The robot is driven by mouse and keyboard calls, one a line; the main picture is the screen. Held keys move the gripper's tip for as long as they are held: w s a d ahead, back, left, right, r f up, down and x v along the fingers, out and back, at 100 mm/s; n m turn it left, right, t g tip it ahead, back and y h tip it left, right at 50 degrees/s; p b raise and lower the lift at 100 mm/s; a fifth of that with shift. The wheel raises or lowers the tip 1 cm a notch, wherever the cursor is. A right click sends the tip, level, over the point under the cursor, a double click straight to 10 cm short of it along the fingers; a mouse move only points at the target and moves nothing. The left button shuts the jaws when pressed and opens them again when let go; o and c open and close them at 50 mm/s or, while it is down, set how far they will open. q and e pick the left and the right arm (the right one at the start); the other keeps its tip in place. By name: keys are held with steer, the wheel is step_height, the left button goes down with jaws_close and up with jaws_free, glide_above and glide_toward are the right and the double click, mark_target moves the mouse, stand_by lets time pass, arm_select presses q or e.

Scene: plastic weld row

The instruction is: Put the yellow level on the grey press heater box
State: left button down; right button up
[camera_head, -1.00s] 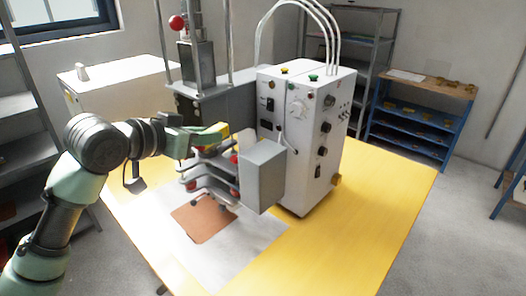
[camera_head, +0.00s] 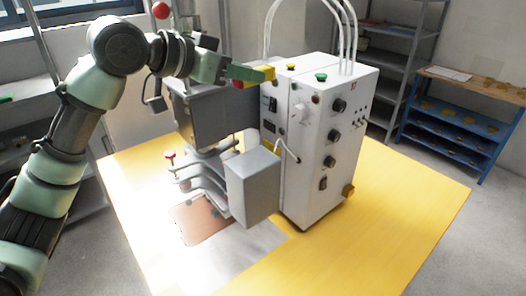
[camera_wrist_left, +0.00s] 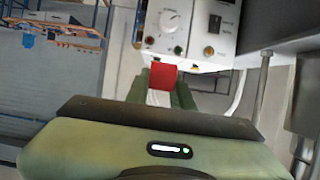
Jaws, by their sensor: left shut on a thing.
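My left gripper (camera_head: 240,73) is shut on the yellow level (camera_head: 262,74), whose yellow end sticks out to the right of the green fingers. It is held in the air at about the height of the white control cabinet's top, in front of its left edge. In the left wrist view a red part (camera_wrist_left: 163,76) shows between the green fingers. A light grey box (camera_head: 253,186) stands out at the press front, below the gripper. A darker grey block (camera_head: 214,116) is behind it. I cannot tell which is the heater box. My right gripper is not in view.
The white control cabinet (camera_head: 310,160) with knobs and cables stands just right of the press. A brown sheet (camera_head: 200,218) lies under the press plates. The yellow table (camera_head: 395,215) is clear on the right. Shelves (camera_head: 455,120) stand behind.

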arm_select(q)
step_height(320, 180, down, 9)
steer(key=a+p, duration=0.1)
steer(key=p, duration=0.1)
glide_above(246, 163)
step_height(246, 163, down, 5)
steer(key=shift+d+r, duration=0.1)
steer(key=shift+r, duration=0.05)
steer(key=shift+f, duration=0.25)
step_height(246, 163, down, 4)
steer(key=shift+f+p, duration=0.2)
steer(key=shift+p, duration=0.4)
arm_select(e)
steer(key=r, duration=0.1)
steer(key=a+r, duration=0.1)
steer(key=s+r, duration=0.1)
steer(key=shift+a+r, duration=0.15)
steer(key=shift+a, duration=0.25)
arm_select(q)
steer(key=c, duration=1.5)
jaws_free()
steer(key=shift+f, duration=0.1)
steer(key=o, duration=0.3)
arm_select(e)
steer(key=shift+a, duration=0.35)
